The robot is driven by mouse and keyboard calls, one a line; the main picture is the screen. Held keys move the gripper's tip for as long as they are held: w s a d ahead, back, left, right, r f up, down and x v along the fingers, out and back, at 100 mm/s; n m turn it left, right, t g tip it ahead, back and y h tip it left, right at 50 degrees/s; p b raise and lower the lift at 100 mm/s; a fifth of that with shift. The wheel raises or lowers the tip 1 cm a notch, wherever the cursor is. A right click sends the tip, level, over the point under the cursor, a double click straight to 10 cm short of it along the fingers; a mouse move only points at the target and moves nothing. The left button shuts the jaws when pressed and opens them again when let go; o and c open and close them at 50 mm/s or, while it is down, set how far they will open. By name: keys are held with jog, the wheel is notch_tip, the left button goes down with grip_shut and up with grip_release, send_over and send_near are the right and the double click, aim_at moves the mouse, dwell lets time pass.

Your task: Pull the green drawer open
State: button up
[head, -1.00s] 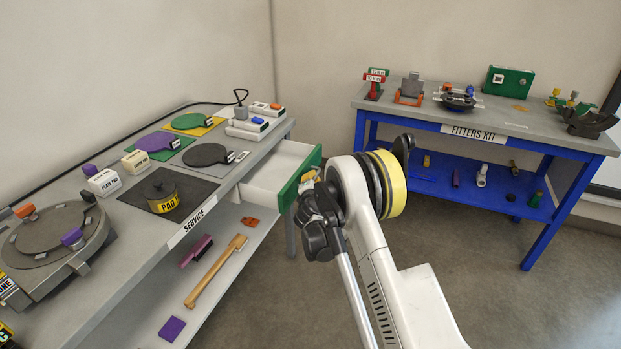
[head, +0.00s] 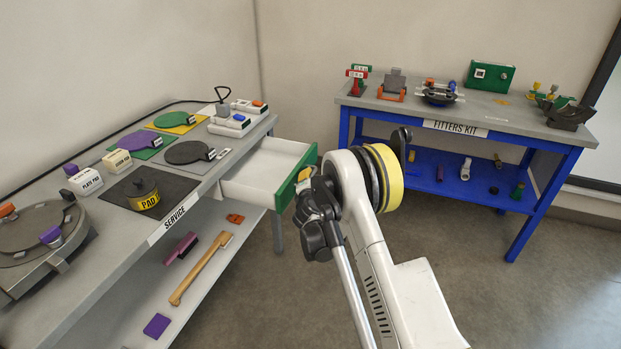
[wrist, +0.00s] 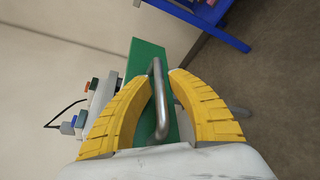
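The green drawer stands open from the right end of the service bench, its green front (head: 291,182) facing right and its white inside showing empty. In the wrist view the green front (wrist: 147,62) lies beyond the fingers, with its metal bar handle (wrist: 159,100) between them. My gripper (wrist: 161,77) has its yellow fingers closed in around the handle, tips close against both sides of the bar. In the head view my arm's wrist hides most of the gripper at the drawer front.
The grey service bench (head: 120,245) holds several pads, plates and labelled blocks; its lower shelf holds a brush (head: 180,248) and a wooden-handled tool (head: 200,268). A blue-framed fitters kit table (head: 400,108) stands at the back right. Floor between them is clear.

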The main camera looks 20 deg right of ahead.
jog(key=v, duration=1.2)
jog(key=shift+r, duration=0.1)
jog(key=s+d+r+m+g, duration=0.2)
jog(key=s+r+m, duration=0.35)
jog(key=r, duration=0.25)
jog(key=s+d+r+m+g, duration=0.2)
jog(key=s+r+m, duration=0.3)
jog(key=s+r, duration=0.2)
jog(key=s+a+m+g+y, duration=0.1)
jog(key=s+a+m, duration=0.1)
jog(key=s, duration=0.7)
jog(key=s+a+m+g+y, duration=0.1)
jog(key=s+m+y, duration=0.1)
jog(key=s+m, duration=0.3)
jog(key=s+a+r+m+g+y, duration=0.1)
jog(key=s+a+m+g, duration=0.1)
jog(key=s, duration=1)
jog(key=shift+s+a+m+y, duration=0.3)
jog(key=shift+s+m, duration=0.05)
jog(key=shift+m, duration=0.5)
